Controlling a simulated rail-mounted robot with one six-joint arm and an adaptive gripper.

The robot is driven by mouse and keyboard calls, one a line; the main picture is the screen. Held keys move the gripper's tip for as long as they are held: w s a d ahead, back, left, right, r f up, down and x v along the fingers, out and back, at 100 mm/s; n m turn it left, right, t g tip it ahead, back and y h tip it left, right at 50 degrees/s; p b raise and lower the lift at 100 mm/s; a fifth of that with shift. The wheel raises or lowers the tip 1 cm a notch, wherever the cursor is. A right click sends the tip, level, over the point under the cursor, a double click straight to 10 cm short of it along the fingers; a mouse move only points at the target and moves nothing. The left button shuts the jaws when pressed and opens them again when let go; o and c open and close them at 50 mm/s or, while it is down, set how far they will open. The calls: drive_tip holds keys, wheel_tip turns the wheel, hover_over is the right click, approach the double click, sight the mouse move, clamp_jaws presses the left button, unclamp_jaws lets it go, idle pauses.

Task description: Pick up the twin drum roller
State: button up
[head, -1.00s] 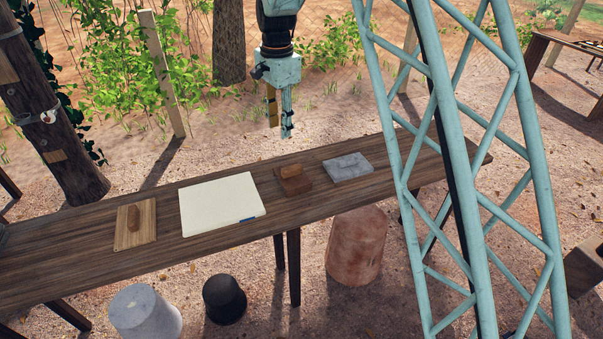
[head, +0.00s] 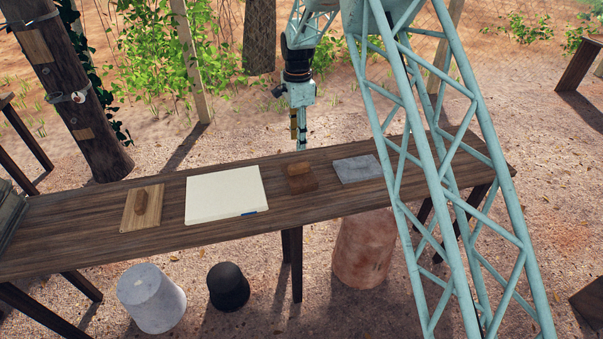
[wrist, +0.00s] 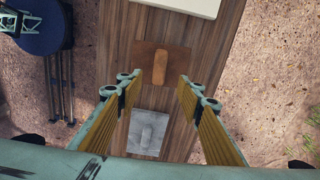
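I cannot pick out a twin drum roller with certainty in either view. A brown block with a lighter wooden piece on top (head: 301,178) lies on the dark plank table (head: 90,210); it also shows in the wrist view (wrist: 160,68). A board with a wooden handle (head: 141,208) lies further left. My gripper (head: 301,146) is at the table's far edge in the head view, behind the brown block. In the wrist view my gripper (wrist: 156,83) is open, its two yellow-padded fingers wide apart with nothing between them, pointing down above the table.
A white sheet (head: 225,193) and a grey slab (head: 358,169) lie either side of the brown block. A grey object (head: 8,215) is cut off at the left edge. Stools (head: 150,298) stand in front. A tree trunk (head: 75,110) rises behind.

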sight(299, 165)
drive_tip(key=shift+f+p, duration=0.35)
drive_tip(key=shift+f, duration=3.95)
drive_tip(key=shift+f, duration=0.15)
drive_tip(key=shift+d+f+p, duration=0.1)
drive_tip(key=shift+f+p, duration=0.4)
drive_tip(key=shift+f, duration=1.9)
drive_tip(key=shift+f+b, duration=0.3)
drive_tip(key=shift+b, duration=0.1)
drive_tip(key=shift+c, duration=0.4)
drive_tip(key=c, duration=1.1)
